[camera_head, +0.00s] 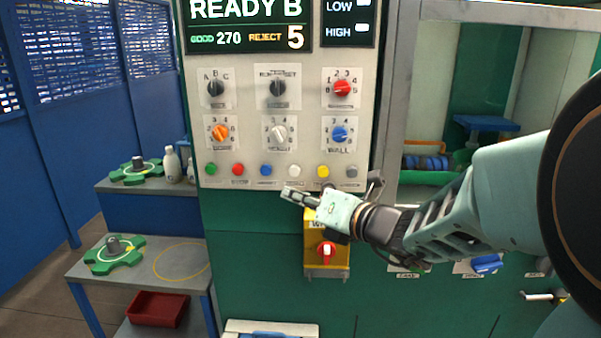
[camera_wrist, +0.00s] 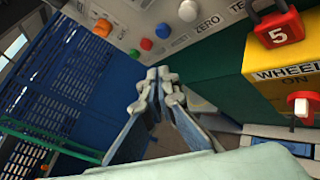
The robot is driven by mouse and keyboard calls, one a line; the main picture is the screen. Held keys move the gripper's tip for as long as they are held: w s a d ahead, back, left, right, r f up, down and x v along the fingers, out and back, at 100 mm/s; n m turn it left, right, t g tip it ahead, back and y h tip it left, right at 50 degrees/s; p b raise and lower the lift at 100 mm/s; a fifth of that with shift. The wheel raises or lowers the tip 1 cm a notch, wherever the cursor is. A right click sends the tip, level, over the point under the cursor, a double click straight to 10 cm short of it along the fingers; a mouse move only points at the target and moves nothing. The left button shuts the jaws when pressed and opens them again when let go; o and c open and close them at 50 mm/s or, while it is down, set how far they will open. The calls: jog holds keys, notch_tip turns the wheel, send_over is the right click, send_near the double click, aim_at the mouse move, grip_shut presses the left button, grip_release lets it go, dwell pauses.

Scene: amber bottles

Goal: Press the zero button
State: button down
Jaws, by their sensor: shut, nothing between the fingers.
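The zero button is the white button (camera_head: 294,171) in the row along the bottom of the grey control panel (camera_head: 250,118). In the wrist view the white button (camera_wrist: 188,10) shows at the top edge, with the label "ZERO" (camera_wrist: 208,22) beside it. My gripper (camera_head: 288,193) is shut and empty. Its fingertips show just below the white button in the head view, reaching in from the right. In the wrist view my fingertips (camera_wrist: 158,73) are together, apart from the button in the picture. The gap in depth to the panel is hard to tell.
A blue button (camera_head: 265,170) and a yellow button (camera_head: 323,171) flank the white one. A yellow box (camera_head: 318,262) with a red switch hangs below my gripper. A red padlock marked 5 (camera_wrist: 277,30) shows in the wrist view. Grey shelves (camera_head: 150,262) stand left.

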jog(key=shift+w+d+p, duration=0.1)
jog(key=shift+w+p, duration=0.25)
jog(key=shift+w, duration=3.5)
jog(key=shift+w, duration=0.4)
jog(key=shift+w, duration=0.5)
jog(key=shift+s, duration=0.9)
jog(key=s+b, duration=0.1)
jog(key=s, duration=0.4)
